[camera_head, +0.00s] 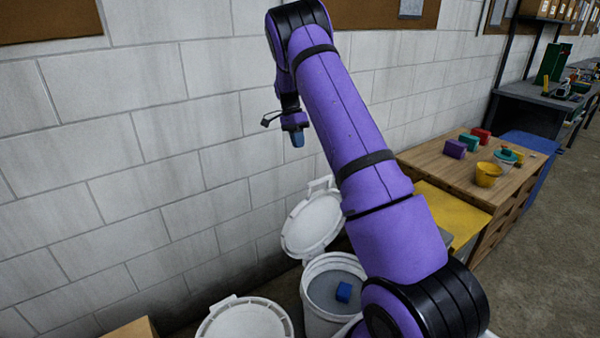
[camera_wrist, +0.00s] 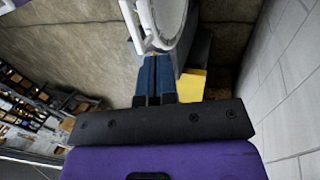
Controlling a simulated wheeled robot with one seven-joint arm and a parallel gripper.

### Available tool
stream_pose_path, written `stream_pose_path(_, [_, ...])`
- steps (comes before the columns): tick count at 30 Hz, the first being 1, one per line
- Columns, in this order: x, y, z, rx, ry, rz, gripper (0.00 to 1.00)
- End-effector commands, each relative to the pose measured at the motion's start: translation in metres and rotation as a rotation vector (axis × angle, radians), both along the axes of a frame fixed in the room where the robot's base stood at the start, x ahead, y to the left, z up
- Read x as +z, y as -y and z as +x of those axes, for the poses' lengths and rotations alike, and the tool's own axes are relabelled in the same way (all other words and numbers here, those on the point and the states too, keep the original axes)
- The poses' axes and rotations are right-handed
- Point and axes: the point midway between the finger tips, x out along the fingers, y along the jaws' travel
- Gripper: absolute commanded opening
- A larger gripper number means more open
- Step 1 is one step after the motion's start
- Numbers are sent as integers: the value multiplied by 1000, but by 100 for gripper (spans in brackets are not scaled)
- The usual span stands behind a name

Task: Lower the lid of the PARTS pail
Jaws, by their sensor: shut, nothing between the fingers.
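An open white pail (camera_head: 330,300) stands on the floor by the wall, with a blue block (camera_head: 343,292) inside. Its white lid (camera_head: 312,222) is raised, tilted back toward the wall, with a handle tab at its top edge. No PARTS lettering is readable. My gripper (camera_head: 297,140) is above the raised lid, pointing down and apart from it in the head view. In the wrist view, its blue fingers (camera_wrist: 153,62) are together and empty. A white round rim with a handle, apparently the lid (camera_wrist: 168,22), shows just beyond the fingertips; contact cannot be told.
A second white pail with its lid down (camera_head: 243,320) stands at the front left. A yellow-topped surface (camera_head: 455,212) and a wooden bench (camera_head: 410,158) with colored blocks and a yellow bucket (camera_head: 487,175) are at right. The block wall (camera_head: 150,170) runs close behind.

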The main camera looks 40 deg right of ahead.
Motion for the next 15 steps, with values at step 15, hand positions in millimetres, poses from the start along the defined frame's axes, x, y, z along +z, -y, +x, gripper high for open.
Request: stream_pose_path(15, [-58,3,-18,-19,-15,-6,0])
